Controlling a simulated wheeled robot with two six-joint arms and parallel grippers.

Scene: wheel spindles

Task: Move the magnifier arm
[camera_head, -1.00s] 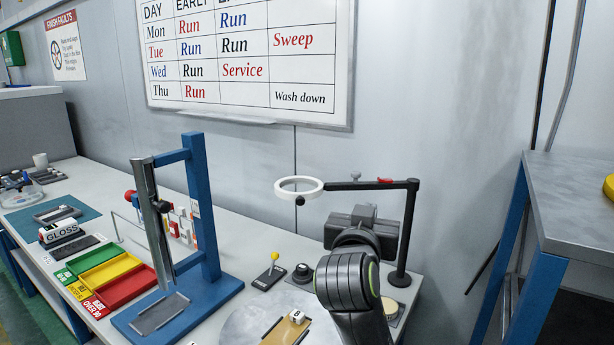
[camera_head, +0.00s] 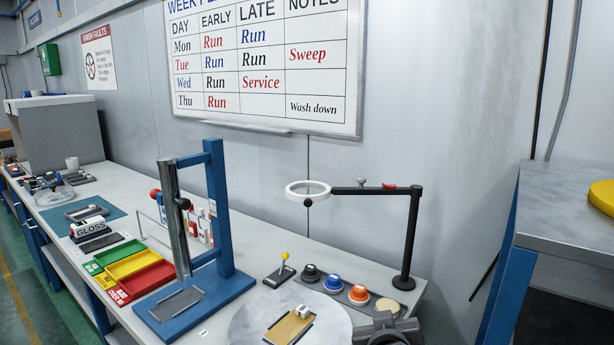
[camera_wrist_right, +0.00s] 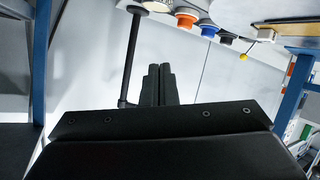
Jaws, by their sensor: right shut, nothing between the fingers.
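The magnifier arm (camera_head: 365,190) is a thin black bar with a red part near its post. It holds a white ring lens (camera_head: 307,191) at its left end. The bar sits on top of an upright black post (camera_head: 410,240) at the bench's right end. The post also shows in the wrist view (camera_wrist_right: 131,60), left of my right gripper. My right gripper (camera_wrist_right: 158,70) is shut and empty, apart from the post in that picture. My left gripper is out of view.
A row of knobs, including a blue one (camera_head: 333,284) and an orange one (camera_head: 358,294), lies below the magnifier. A round grey plate (camera_head: 250,325) carries a tan block. A blue stand (camera_head: 216,220) is to the left, and a separate table (camera_head: 570,210) to the right.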

